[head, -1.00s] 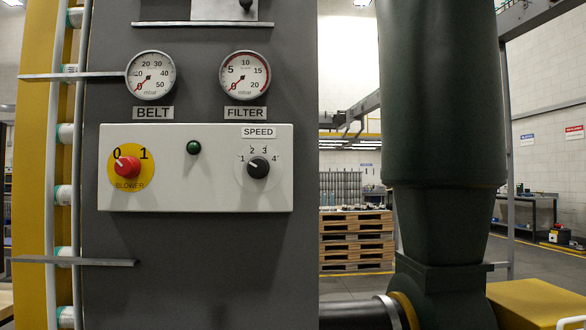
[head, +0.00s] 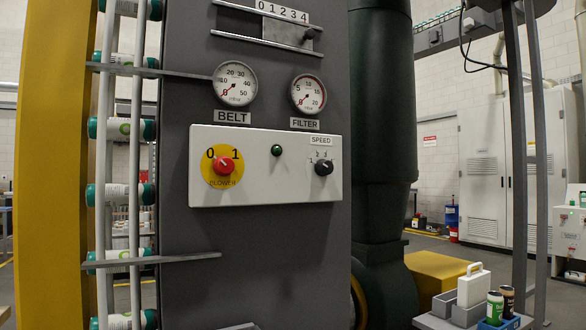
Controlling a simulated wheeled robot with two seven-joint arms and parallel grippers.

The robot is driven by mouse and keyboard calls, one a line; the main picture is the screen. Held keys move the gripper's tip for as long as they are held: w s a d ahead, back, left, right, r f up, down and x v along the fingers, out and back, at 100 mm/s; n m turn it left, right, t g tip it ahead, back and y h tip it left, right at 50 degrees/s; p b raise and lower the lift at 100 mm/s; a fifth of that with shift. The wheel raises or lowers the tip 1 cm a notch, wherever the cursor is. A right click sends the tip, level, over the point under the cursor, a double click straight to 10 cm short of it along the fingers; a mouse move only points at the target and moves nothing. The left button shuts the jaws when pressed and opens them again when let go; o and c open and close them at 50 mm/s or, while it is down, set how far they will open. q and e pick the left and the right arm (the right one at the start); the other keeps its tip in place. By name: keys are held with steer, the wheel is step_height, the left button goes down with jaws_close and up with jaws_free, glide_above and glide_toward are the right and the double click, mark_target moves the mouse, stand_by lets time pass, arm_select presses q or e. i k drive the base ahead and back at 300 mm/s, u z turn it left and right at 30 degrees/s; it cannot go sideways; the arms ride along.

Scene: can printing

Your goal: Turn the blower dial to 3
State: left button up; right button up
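A white control box (head: 265,190) is on the front of a dark grey cabinet. A black dial (head: 323,168) under the SPEED label (head: 321,140) has a small scale whose 1, 2 and 3 I can read; its pointer is too small to read surely. Left of it, a red knob (head: 224,165) sits on a yellow disc marked 0, 1 and BLOWER; its white mark seems to face the 0. Neither of my grippers is in view, and nothing touches the dial.
BELT (head: 235,83) and FILTER (head: 308,94) gauges sit above the box, both needles near 0. A slider handle (head: 309,34) is at the top. Thin metal bars stick out left beside a column of cans. A grey tray (head: 440,318) with cans stands lower right.

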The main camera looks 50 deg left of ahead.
mark_target(324, 167)
steer(key=u, duration=1.95)
